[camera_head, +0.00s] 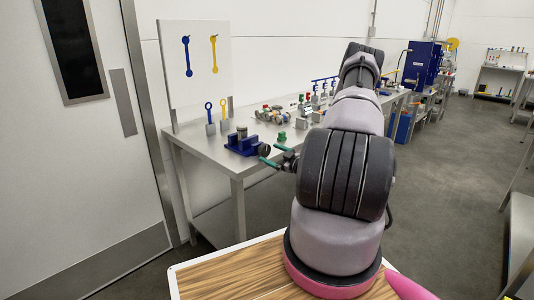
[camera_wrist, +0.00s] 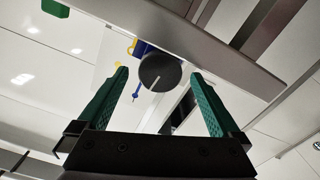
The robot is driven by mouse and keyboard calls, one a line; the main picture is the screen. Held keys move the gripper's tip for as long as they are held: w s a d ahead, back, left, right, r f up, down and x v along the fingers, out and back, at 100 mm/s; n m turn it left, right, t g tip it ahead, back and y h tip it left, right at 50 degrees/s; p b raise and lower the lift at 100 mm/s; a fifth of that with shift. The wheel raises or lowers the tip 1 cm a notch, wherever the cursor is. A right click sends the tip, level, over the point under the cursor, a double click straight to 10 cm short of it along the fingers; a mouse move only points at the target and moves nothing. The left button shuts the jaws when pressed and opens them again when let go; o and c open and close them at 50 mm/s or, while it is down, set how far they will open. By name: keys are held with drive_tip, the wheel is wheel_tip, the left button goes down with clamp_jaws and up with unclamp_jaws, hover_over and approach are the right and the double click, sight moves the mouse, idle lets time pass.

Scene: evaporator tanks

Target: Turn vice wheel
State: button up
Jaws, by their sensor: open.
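The blue vice (camera_head: 243,144) stands on the near end of the steel table, with a grey part on top. Its wheel is a dark round disc (camera_wrist: 160,72) with a white line on its face in the wrist view. The wheel is hard to make out in the head view. My gripper (camera_head: 267,156) is at the table's front edge, just right of the vice. In the wrist view my gripper (camera_wrist: 159,74) has its two green fingers wide apart, with the wheel framed between their tips. I see no contact, and the exact depth gap cannot be told.
The steel table (camera_head: 200,150) runs away to the back, carrying valves and fittings (camera_head: 275,114). A small green object (camera_head: 281,137) lies near my gripper. A white board (camera_head: 195,65) with blue and yellow tools stands behind the vice. Floor to the right is open.

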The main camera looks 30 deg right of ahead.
sight(266, 151)
drive_tip(key=v, duration=0.7)
drive_tip(key=shift+s, duration=0.25)
drive_tip(key=shift+d, duration=0.1)
drive_tip(key=w+a+m, duration=0.1)
drive_tip(key=w, duration=0.2)
drive_tip(key=w+a+m, duration=0.1)
drive_tip(key=w, duration=0.3)
drive_tip(key=w+a+m, duration=0.1)
drive_tip(key=w+a, duration=0.1)
drive_tip(key=w, duration=0.2)
drive_tip(key=shift+r+m, duration=0.2)
drive_tip(key=shift+m, duration=0.1)
drive_tip(key=c, duration=1.3)
drive_tip(key=shift+s+a+n, duration=0.1)
drive_tip(key=shift+n, duration=2.3)
